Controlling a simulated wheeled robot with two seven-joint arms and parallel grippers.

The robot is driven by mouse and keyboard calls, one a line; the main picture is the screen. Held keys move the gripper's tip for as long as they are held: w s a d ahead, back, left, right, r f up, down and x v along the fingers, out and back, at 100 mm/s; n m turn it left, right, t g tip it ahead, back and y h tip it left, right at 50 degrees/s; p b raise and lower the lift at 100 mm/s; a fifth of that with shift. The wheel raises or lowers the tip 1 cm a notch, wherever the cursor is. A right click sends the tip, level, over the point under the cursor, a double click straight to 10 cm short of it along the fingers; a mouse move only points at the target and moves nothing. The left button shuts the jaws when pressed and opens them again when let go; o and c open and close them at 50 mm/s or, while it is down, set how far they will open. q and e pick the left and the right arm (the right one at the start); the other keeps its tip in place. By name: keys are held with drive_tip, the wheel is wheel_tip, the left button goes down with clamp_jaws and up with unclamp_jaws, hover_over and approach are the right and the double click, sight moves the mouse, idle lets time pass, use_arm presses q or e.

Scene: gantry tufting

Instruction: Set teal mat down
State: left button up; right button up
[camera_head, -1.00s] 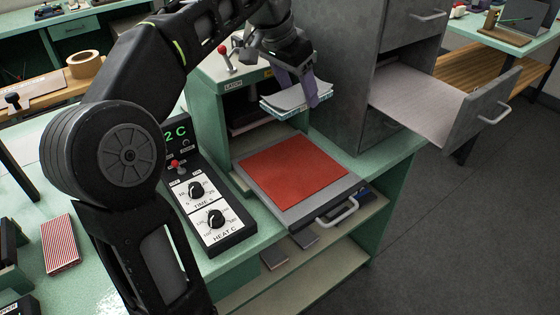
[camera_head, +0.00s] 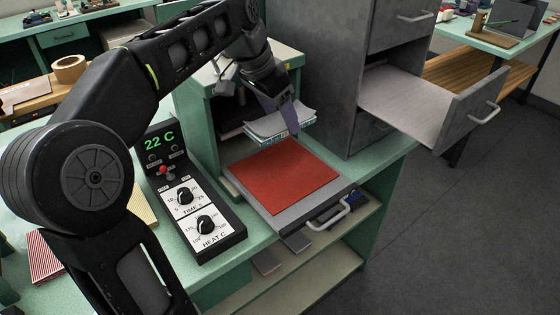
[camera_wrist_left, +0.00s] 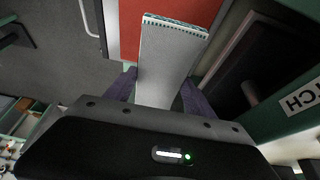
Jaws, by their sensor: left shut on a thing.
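The teal mat (camera_head: 268,128) shows a pale grey-white upper face and a thin teal edge. My left gripper (camera_head: 291,117) is shut on it and holds it over the back part of the red pad (camera_head: 285,176). In the left wrist view, the mat (camera_wrist_left: 172,58) stretches out from between the purple fingers (camera_wrist_left: 158,92), with a teal fringe at its far end. The mat looks apart from the red pad, but the exact gap is hard to tell. My right gripper is out of view.
The red pad lies on a grey pull-out tray (camera_head: 262,208) with a handle (camera_head: 330,215), in front of the green press (camera_head: 200,105). A control box (camera_head: 190,205) reading 22 C stands to the left. A grey cabinet (camera_head: 318,70) with an open drawer (camera_head: 425,105) stands to the right.

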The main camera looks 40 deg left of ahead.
sight(264, 128)
use_arm(q)
wheel_tip(264, 128, down, 8)
drive_tip(key=shift+r, duration=0.2)
drive_tip(key=shift+f+b, duration=0.3)
drive_tip(key=shift+f, duration=1.95)
drive_tip(key=shift+f, duration=0.15)
drive_tip(key=o, duration=1.4)
drive_tip(key=v, duration=1.2)
